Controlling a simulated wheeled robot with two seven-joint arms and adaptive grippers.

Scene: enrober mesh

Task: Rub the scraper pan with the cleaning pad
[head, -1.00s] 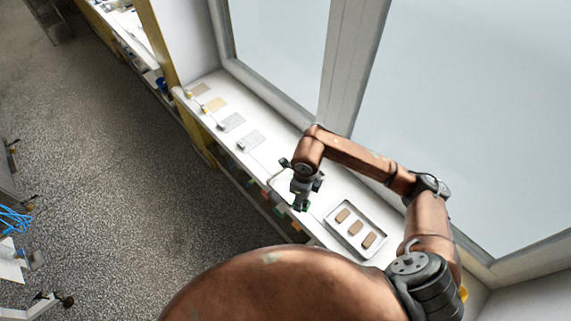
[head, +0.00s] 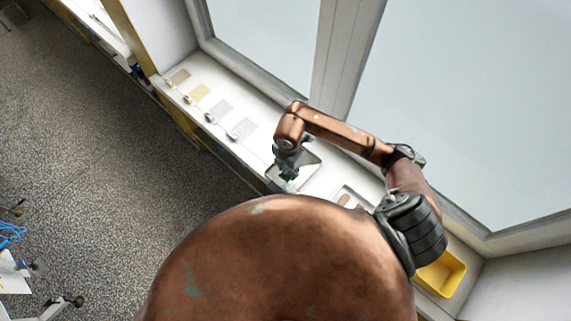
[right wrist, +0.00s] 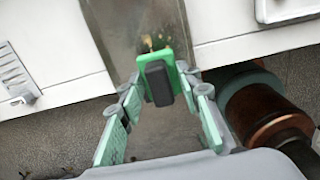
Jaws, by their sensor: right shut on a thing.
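The scraper pan is a shallow metal pan on the white counter. Its far part (head: 309,158) shows beyond my gripper in the head view, and its grey surface (right wrist: 115,22) shows in the right wrist view with small brownish spots. My right gripper (head: 289,176) is at the pan. In the right wrist view the gripper (right wrist: 158,90) is shut on the dark handle of the green cleaning pad (right wrist: 171,58). The pad is over the pan close to the spots; its underside is hidden, so I cannot tell if it touches. My left gripper is not in view.
Several flat mesh sheets (head: 221,110) lie along the counter (head: 262,148) to the left. A tray (head: 349,190) with brown bars is right of the pan, partly hidden by my body. A yellow bin (head: 442,274) is farther right. The window wall bounds the counter's back.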

